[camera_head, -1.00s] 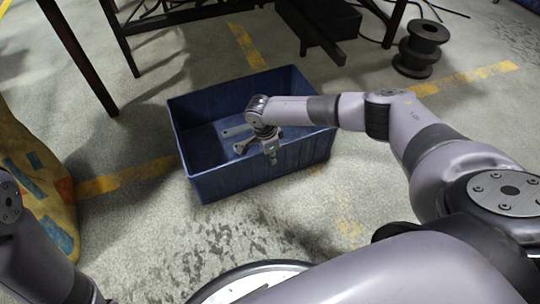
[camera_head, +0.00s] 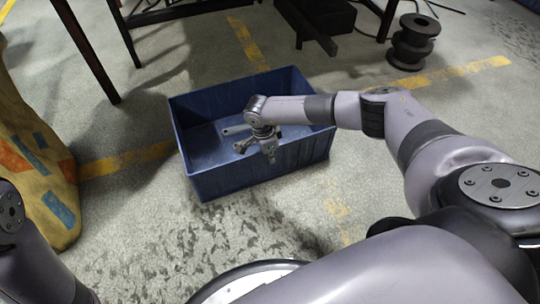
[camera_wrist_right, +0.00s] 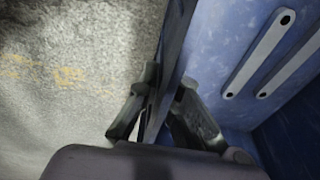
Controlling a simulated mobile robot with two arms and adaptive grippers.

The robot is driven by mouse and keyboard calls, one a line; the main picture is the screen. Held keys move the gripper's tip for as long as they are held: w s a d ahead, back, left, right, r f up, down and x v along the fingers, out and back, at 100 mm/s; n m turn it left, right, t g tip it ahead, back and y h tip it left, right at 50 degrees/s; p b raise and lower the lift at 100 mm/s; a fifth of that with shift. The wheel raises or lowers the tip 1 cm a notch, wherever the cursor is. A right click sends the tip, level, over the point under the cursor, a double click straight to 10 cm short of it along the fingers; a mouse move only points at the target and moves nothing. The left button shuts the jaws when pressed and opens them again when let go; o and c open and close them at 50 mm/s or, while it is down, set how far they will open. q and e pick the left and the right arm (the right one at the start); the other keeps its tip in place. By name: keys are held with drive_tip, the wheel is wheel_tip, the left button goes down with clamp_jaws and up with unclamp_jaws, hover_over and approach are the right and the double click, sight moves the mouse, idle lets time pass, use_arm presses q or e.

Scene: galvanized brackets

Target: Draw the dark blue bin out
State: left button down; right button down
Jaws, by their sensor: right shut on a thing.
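The dark blue bin (camera_head: 235,180) is an open rectangular box on the concrete floor in the middle of the head view. Grey metal brackets (camera_head: 236,130) lie on its bottom; two long ones (camera_wrist_right: 258,54) show in the right wrist view. My right gripper (camera_head: 270,156) reaches over the bin and is shut on its near wall. In the right wrist view my fingers (camera_wrist_right: 168,85) sit on both sides of the wall's rim, floor on the left and bin inside on the right. My left gripper is not in view; only part of my left arm shows.
Behind the bin stand dark table legs (camera_head: 86,50) and a dark box (camera_head: 322,17). A black spool (camera_head: 413,42) stands at the back right. A yellow patterned sack (camera_head: 40,175) stands on the left. The floor between bin and me is clear.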

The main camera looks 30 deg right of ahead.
drive_tip(key=c, duration=1.8)
unclamp_jaws()
drive_tip(key=shift+c, duration=0.2)
drive_tip(key=shift+o, duration=0.7)
drive_tip(key=shift+r, duration=0.1)
drive_tip(key=r, duration=0.4)
drive_tip(key=a+r, duration=0.1)
drive_tip(key=r, duration=0.6)
drive_tip(key=shift+w+a+r, duration=0.15)
drive_tip(key=shift+a+r, duration=0.15)
drive_tip(key=shift+a, duration=0.05)
drive_tip(key=shift+a, duration=0.1)
